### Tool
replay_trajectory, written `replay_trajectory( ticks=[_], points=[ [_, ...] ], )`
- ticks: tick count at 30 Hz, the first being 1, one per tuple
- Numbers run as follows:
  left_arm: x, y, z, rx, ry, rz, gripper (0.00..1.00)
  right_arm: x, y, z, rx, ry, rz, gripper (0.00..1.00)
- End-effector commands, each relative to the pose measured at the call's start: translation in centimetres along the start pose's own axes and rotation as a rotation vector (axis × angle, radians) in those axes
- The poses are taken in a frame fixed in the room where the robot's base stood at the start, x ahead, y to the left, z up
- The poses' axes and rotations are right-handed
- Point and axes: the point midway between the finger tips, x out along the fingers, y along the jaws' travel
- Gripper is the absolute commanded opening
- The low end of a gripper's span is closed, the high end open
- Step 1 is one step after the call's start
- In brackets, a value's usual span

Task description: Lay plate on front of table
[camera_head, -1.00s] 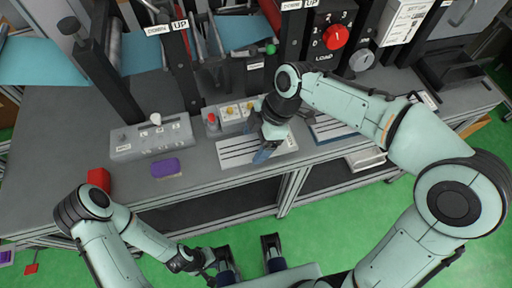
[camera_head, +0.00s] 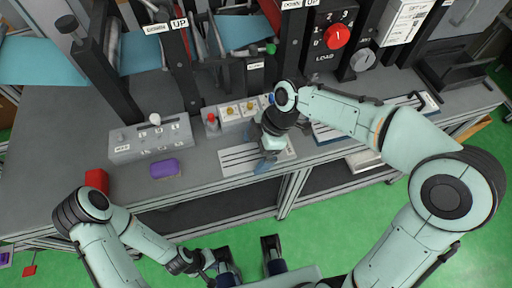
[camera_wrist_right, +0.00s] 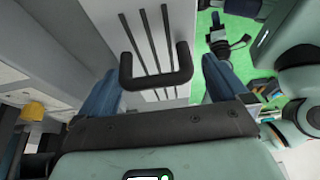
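The white plate (camera_head: 238,159) with black slots lies at the table's front, near the front edge. My right gripper (camera_head: 266,160) is over its right part and hides some of it. In the right wrist view the plate (camera_wrist_right: 178,25) has a black U-shaped handle (camera_wrist_right: 157,82). The right gripper's blue fingers (camera_wrist_right: 163,80) stand wide apart, one beside each end of the handle. A thin gap shows at the right end; contact at the left is unclear. My left gripper (camera_head: 249,258) is open and empty, in front of the table over the green floor.
Behind the plate stands a box with a red button and yellow knobs (camera_head: 240,112). A grey control box (camera_head: 151,139), a purple block (camera_head: 165,168) and a red block (camera_head: 97,180) are to the left. A blue-edged board (camera_head: 330,132) lies to the right.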

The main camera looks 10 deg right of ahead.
Motion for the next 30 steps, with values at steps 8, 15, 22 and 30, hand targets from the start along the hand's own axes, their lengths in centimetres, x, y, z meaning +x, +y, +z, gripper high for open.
replay_trajectory(
  ticks=[8, 15, 22, 30],
  points=[
    [-0.5, 0.1, 0.3, -0.001, -0.010, -0.002, 0.00, -3.4, 0.1, -0.1, 0.000, 0.000, 0.007, 1.00],
    [-1.1, 0.2, 0.7, -0.002, -0.020, -0.004, 0.00, -8.7, 0.1, -0.2, 0.000, 0.000, 0.005, 1.00],
    [-1.4, 0.2, 0.9, -0.003, -0.026, -0.006, 0.00, -11.7, 0.1, -0.1, 0.000, 0.000, 0.002, 1.00],
    [-1.4, 0.2, 0.9, -0.003, -0.028, -0.006, 0.00, -12.3, 0.0, -0.1, 0.000, 0.000, 0.000, 1.00]
  ],
)
